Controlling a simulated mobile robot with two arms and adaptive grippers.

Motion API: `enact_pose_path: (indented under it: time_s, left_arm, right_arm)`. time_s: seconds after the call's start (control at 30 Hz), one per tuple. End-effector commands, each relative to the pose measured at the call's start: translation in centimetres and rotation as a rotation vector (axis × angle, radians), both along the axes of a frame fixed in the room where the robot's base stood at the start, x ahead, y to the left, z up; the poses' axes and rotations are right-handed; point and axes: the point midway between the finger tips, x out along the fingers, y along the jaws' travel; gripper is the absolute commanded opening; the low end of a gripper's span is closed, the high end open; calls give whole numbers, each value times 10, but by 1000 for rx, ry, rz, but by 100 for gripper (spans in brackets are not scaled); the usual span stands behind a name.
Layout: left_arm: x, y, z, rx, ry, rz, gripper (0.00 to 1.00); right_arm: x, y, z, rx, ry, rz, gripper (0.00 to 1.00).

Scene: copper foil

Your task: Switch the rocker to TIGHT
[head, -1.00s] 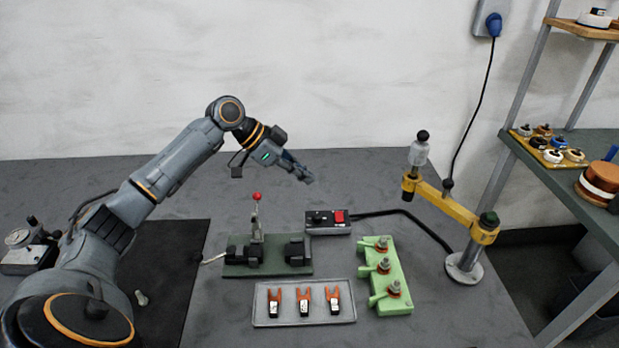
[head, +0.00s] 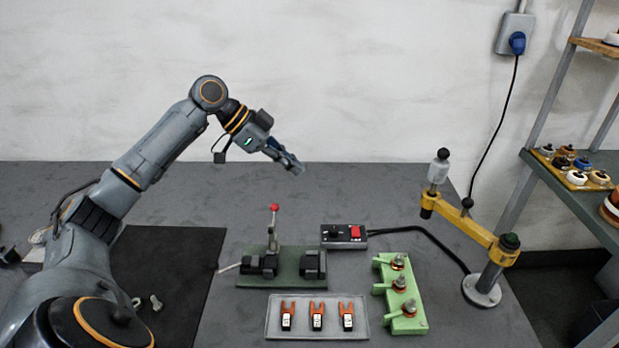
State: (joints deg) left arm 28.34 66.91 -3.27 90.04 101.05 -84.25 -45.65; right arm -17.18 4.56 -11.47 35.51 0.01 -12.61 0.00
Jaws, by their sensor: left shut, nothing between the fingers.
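A small dark control box (head: 344,237) stands on the table behind the green block, with a red part (head: 356,233) on its right and a dark knob or switch (head: 335,232) on its left. Its labels and the rocker's position are too small to read. My left gripper (head: 294,164) is shut and empty, in the air above and to the left of the box, pointing down to the right. It touches nothing. My right gripper is not in view.
A red-knobbed lever fixture (head: 273,240) stands left of the box. A tray (head: 277,329) with orange-tipped forks and a green block (head: 408,325) with posts lie in front. A yellow swing arm (head: 465,226) stands at right. A black cable (head: 425,233) runs from the box.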

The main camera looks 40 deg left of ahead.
Motion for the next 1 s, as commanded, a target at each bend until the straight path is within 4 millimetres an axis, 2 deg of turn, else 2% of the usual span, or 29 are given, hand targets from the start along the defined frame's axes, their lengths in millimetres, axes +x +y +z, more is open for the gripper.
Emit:
enact_pose_path:
  time_s: [0.1, 0.3, 1.0]
  left_arm:
    - [-7, 10, 12, 0, 1, 2, 0]
    - [-12, 15, 19, -1, 1, 0, 0]
    - [-12, 15, 19, -1, 1, 0, 0]
  right_arm:
    - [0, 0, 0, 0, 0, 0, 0]
    - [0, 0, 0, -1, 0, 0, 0]
    - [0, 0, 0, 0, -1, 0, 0]
